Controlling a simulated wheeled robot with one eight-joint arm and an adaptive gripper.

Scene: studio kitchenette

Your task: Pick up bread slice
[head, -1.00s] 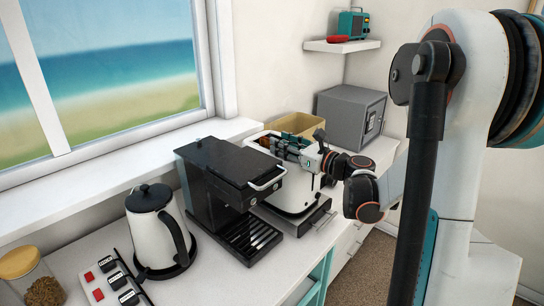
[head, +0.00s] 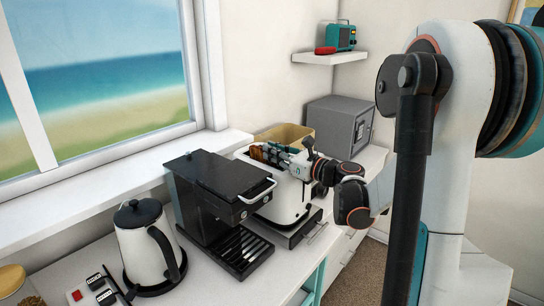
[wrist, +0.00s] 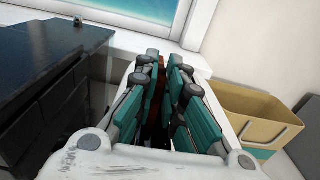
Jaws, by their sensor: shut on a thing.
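The bread slice (head: 258,153) is a small brown shape at the top of the white toaster (head: 288,203), behind the coffee machine in the head view. My gripper (head: 270,154) reaches in from the right at the toaster's top and is shut on the slice. In the wrist view the teal-padded fingers (wrist: 161,95) stand on both sides of a thin brown strip, the slice's edge. Most of the slice is hidden by the fingers and toaster. I cannot tell how far it sits in the slot.
A black coffee machine (head: 216,182) stands close left of the toaster, with a kettle (head: 145,240) beyond it. A tan bin (head: 287,135) and grey safe (head: 340,125) stand behind and right. The windowsill (head: 110,187) runs along the back.

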